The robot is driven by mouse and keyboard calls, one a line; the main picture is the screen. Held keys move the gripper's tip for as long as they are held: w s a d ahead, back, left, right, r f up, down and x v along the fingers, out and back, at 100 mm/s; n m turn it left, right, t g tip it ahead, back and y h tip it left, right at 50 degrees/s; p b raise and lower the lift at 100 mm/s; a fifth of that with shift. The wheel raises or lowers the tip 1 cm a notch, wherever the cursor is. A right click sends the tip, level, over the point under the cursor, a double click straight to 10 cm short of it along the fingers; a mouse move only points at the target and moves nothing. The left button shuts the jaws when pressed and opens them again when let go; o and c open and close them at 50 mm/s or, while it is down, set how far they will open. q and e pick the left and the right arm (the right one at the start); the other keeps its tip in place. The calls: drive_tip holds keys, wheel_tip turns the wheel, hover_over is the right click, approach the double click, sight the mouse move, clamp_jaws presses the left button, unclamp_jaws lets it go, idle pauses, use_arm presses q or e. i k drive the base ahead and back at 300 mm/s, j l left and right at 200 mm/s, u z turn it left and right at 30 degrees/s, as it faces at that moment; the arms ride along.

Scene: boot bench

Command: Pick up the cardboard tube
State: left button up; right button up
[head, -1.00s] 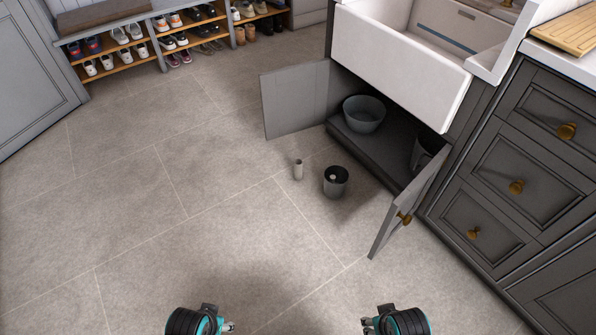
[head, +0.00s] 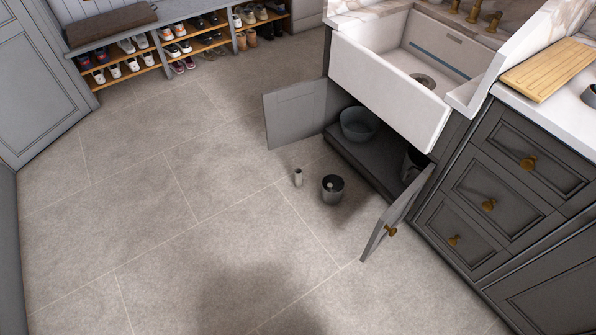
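The cardboard tube (head: 298,177) is a small pale beige cylinder standing upright on the tiled floor in the head view. It is just left of a dark grey pot-like container (head: 333,188), with a small gap between them. Something light shows inside that container, too small to name. Neither of my grippers is in the head view.
The sink cabinet stands open, its left door (head: 294,113) and right door (head: 400,212) swung out around the tube's right side. A grey bowl (head: 359,124) sits inside. A shoe rack (head: 118,74) stands at the back left. The floor left and front is clear.

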sight(298, 173)
drive_tip(key=i+j, duration=0.2)
drive_tip(key=i, duration=0.3)
drive_tip(key=i+j, duration=0.2)
drive_tip(key=i, duration=0.3)
drive_tip(key=i+j+z, duration=0.1)
drive_tip(key=i, duration=0.35)
drive_tip(key=j, duration=0.1)
